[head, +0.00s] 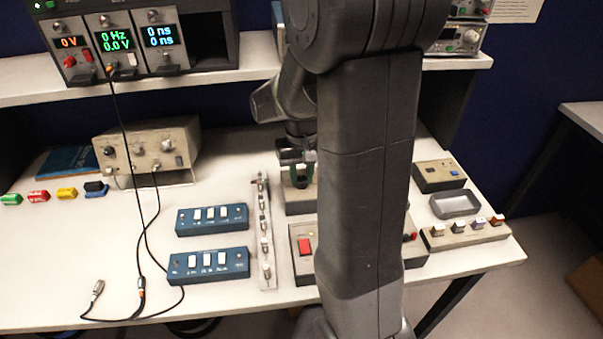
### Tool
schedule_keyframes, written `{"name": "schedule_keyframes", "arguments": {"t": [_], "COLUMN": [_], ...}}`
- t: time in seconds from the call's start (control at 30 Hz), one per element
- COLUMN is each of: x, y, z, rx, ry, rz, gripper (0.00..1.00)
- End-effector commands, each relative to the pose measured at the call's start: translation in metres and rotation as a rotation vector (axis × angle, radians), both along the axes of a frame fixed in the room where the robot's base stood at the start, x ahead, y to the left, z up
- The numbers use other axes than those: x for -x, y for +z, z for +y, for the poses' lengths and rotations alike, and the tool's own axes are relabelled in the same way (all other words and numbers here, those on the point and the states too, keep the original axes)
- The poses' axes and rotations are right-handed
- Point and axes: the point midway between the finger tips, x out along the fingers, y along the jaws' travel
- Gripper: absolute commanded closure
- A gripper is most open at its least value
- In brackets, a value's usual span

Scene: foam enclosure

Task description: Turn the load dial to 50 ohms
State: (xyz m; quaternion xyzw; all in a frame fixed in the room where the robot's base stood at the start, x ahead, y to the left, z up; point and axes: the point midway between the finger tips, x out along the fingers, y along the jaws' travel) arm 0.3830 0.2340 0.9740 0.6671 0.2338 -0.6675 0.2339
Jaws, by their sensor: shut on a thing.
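My gripper (300,183) is in the head view, pointing down at a small grey-beige box (299,206) behind the box with the red switch. Its fingers look greenish and reach to the top of this box. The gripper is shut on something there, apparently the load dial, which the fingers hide. The dial's markings and pointer cannot be read. My arm covers the right part of this box.
A box with a red switch (305,246) stands in front. Left are a clear strip of connectors (264,235) and two blue switch boxes (212,219). Right are a grey tray (455,204) and a row of small blocks (465,234). Cables (143,255) lie at left.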

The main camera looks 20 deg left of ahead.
Motion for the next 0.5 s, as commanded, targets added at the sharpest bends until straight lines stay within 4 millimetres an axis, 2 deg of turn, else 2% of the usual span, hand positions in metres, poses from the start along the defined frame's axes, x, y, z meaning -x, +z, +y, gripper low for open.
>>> {"name": "schedule_keyframes", "arguments": {"t": [0.5], "x": [-0.0006], "y": [0.0008], "z": [0.0005], "rx": [-0.001], "ry": [0.454], "rz": [-0.003], "gripper": [0.97]}}
